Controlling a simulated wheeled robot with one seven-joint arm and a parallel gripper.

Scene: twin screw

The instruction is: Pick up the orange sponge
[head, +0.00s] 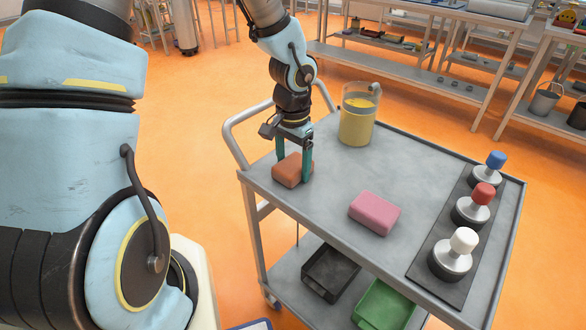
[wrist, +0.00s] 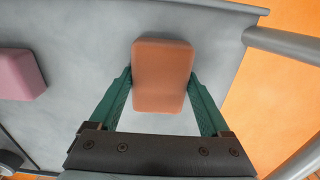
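The orange sponge (head: 291,170) is a brownish-orange block near the left edge of the grey cart top. My gripper (head: 293,163) points down over it, with one green finger on each side. In the wrist view the sponge (wrist: 162,70) lies between the two fingertips (wrist: 161,78), which are at or very near its sides. Whether the fingers press on it cannot be made out. The sponge appears to rest on the cart. Part of it is hidden behind a finger in the head view.
A pink sponge (head: 374,212) lies to the right on the cart top (head: 330,180). A clear container of yellow liquid (head: 358,118) stands behind. A dark plate (head: 425,262) with blue, red and white-topped knobs is at the right. A cart handle (head: 232,140) rises at the left.

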